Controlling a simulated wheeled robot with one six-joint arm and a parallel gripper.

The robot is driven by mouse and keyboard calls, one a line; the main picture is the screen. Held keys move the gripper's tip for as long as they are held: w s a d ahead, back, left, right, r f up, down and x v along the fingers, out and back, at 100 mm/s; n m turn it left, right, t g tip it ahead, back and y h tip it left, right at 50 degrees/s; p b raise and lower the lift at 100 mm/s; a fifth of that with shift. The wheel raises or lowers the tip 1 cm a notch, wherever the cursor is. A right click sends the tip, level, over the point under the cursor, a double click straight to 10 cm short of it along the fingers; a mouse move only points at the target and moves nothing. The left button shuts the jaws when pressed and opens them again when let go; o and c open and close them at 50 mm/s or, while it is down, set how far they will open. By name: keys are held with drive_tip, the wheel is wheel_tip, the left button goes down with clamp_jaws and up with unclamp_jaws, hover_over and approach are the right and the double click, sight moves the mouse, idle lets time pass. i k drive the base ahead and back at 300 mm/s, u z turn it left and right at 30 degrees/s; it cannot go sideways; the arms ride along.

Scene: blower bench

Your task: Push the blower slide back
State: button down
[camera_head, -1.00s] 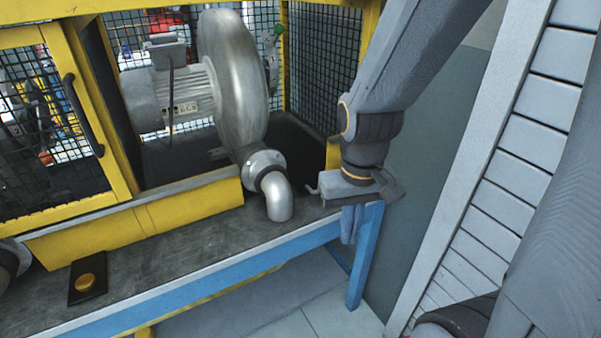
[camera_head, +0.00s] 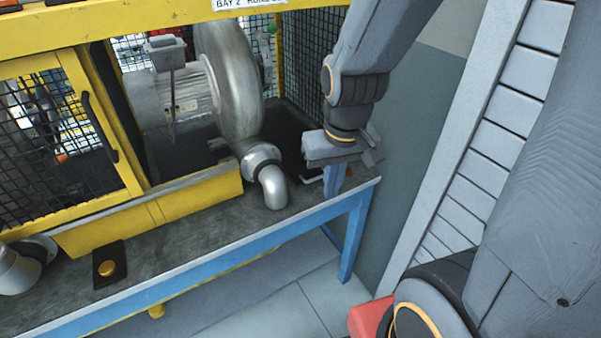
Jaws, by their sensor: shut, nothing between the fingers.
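The blower (camera_head: 228,85) is a silver round housing with a grey motor (camera_head: 183,100), inside an open bay of a yellow mesh cage. Its elbow outlet (camera_head: 272,187) points down at the bench front. I cannot tell for sure which part is the slide. My gripper (camera_head: 335,188) is shut and empty, fingers pointing down, at the bench's right end. It is apart from the outlet; contact with the rod cannot be told.
The yellow cage (camera_head: 150,222) has a mesh door (camera_head: 55,150) at left. An orange button on a dark plate (camera_head: 107,268) lies on the bench front. A green-tipped lever (camera_head: 271,30) is behind the blower.

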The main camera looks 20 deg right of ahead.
sight(227, 79)
drive_tip(key=k, duration=1)
drive_tip(key=z, duration=0.2)
drive_tip(key=i, duration=0.55)
drive_tip(key=u, duration=0.1)
